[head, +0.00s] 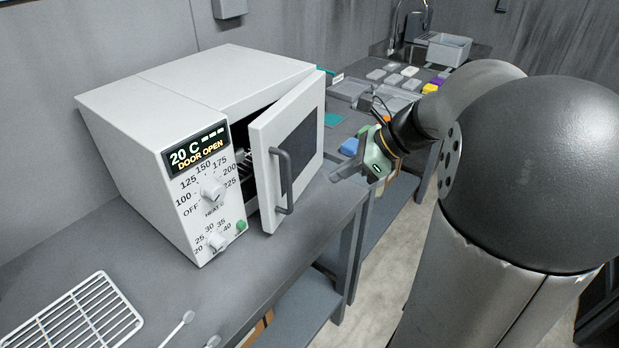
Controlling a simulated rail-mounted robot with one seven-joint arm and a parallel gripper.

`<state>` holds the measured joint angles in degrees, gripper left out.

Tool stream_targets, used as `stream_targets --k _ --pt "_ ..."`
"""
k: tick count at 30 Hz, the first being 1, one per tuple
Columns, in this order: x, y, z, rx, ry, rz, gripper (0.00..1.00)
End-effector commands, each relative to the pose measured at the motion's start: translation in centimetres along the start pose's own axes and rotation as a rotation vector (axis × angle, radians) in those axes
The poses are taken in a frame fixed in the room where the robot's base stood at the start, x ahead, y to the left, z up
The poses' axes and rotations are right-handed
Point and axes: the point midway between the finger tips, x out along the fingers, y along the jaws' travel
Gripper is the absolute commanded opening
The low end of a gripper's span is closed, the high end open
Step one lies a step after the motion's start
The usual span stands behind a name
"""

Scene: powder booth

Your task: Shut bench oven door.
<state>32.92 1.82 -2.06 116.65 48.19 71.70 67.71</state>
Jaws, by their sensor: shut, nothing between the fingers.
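The white bench oven (165,120) stands on the grey bench at the left in the head view. Its display (197,150) reads 20 C and DOOR OPEN. The oven door (290,148) stands partly open, with a dark window and a dark grey bar handle (284,182) on its front face. A dark gap shows between the door's left edge and the control panel. My gripper (336,177) is shut and empty. It appears to the right of the door and apart from it. My arm reaches in from the right.
A wire rack (75,318) lies on the bench at the front left, with two small white-ended tools (178,328) beside it. Behind my gripper, the bench holds trays, several coloured blocks (393,80) and a grey bin (448,49). Floor shows right of the bench.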

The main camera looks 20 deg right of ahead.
Motion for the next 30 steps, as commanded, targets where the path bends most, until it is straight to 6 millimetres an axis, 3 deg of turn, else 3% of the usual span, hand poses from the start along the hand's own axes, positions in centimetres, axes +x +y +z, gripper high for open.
stream_targets --k 6,12,30 --pt "4.8 0.1 0.0 0.002 0.0 0.004 0.0" --pt "6.9 0.0 2.0 0.001 0.0 0.0 0.0" --pt "8.0 -0.2 2.9 0.016 0.001 -0.016 0.0"
